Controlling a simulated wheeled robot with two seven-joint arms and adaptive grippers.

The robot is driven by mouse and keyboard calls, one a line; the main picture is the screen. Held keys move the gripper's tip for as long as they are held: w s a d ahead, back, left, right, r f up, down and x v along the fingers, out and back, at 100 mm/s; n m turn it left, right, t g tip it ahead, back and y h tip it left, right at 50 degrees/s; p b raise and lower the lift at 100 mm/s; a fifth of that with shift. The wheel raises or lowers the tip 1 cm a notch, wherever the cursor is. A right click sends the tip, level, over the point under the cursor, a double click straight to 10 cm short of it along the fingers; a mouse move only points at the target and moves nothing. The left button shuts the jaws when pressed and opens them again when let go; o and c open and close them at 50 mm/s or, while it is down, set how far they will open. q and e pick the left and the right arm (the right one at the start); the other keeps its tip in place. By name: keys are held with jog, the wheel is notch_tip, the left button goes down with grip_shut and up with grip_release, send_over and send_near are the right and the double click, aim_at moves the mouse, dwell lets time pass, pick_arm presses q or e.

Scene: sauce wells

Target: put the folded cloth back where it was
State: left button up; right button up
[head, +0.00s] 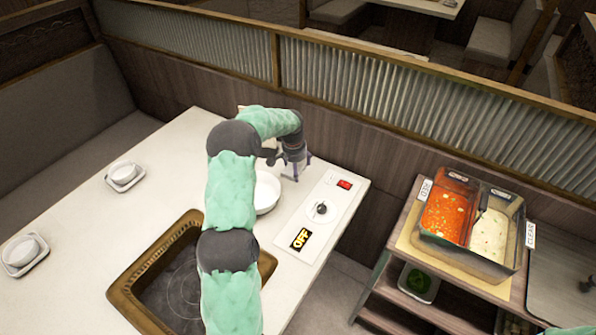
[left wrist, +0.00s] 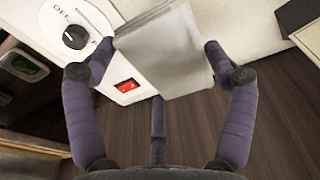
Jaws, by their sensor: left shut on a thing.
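The folded cloth (left wrist: 168,62) is light grey and lies between the two fingers of my left gripper (left wrist: 160,48) in the left wrist view. The gripper is shut on it from both sides. In the head view my left gripper (head: 297,168) points down over the far right part of the white table (head: 185,135), near the control panel. I cannot make out the cloth in the head view.
A brown-framed cooker (head: 150,262) is nearer. A soup container (head: 466,222) stands on a separate cart to the right.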

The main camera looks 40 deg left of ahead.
pick_arm(q)
jog(key=w, duration=0.1)
jog(key=w+a+f, duration=0.1)
jog(key=w+a, duration=0.1)
jog(key=shift+w+a+f+b, duration=0.1)
jog(key=shift+f+b, duration=0.2)
jog(key=shift+f, duration=0.1)
jog(key=w+a+f, duration=0.1)
jog(key=w+a+f+b, duration=0.1)
jog(key=f, duration=0.1)
jog(key=w+a+f, duration=0.1)
jog(key=w+f, duration=0.1)
jog(key=shift+f+b, duration=0.2)
jog(key=shift+b, duration=0.1)
jog(key=shift+w+f, duration=0.15)
jog(key=shift+f, duration=0.15)
jog(key=shift+f+b, duration=0.35)
jog(key=shift+f, duration=1.1)
jog(key=shift+f, duration=0.15)
jog(key=o, duration=1.1)
jog(key=shift+c, duration=0.2)
